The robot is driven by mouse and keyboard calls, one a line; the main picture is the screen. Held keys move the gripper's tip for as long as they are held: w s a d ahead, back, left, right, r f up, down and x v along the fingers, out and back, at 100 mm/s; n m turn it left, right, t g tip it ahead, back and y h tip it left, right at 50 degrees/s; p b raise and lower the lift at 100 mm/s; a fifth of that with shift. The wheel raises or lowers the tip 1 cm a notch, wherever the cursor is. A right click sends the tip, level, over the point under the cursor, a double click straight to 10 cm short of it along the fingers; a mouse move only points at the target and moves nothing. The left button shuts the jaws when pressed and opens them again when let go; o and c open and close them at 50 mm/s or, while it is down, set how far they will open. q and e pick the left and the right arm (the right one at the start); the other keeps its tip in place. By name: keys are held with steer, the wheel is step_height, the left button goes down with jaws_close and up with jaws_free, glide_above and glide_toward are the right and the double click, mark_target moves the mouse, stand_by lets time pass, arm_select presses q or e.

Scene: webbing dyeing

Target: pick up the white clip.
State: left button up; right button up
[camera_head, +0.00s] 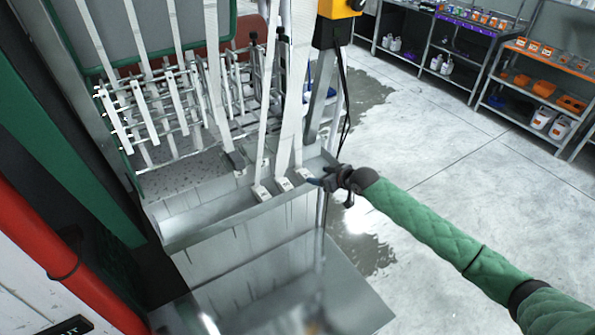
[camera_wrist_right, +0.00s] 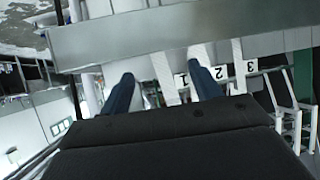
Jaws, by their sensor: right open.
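Three small white clips sit in a row on the front rim of the metal trough, each at the foot of a white webbing strap: a left one (camera_head: 261,192), a middle one (camera_head: 283,184) and a right one (camera_head: 304,174). My right gripper (camera_head: 317,181) is at the right end of this row, close to the right clip; I cannot tell whether it touches. In the right wrist view its two blue fingers (camera_wrist_right: 163,84) are apart, with a pale strap behind the gap. White tags there read 1 (camera_wrist_right: 181,80), 2 (camera_wrist_right: 217,73) and 3 (camera_wrist_right: 250,66). My left gripper is out of view.
The metal trough (camera_head: 215,222) stands below the hanging straps and a rack of rods (camera_head: 150,115). Shelves (camera_head: 470,45) stand far right. The floor between is clear, with wet patches.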

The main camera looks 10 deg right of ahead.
mark_target(304, 172)
steer(key=shift+x, duration=1.5)
steer(key=b+x, duration=0.1)
steer(key=x, duration=0.3)
steer(key=shift+w+d+f, duration=0.1)
steer(key=shift+w+f, duration=0.1)
steer(key=shift+w, duration=0.3)
steer(key=c, duration=1.2)
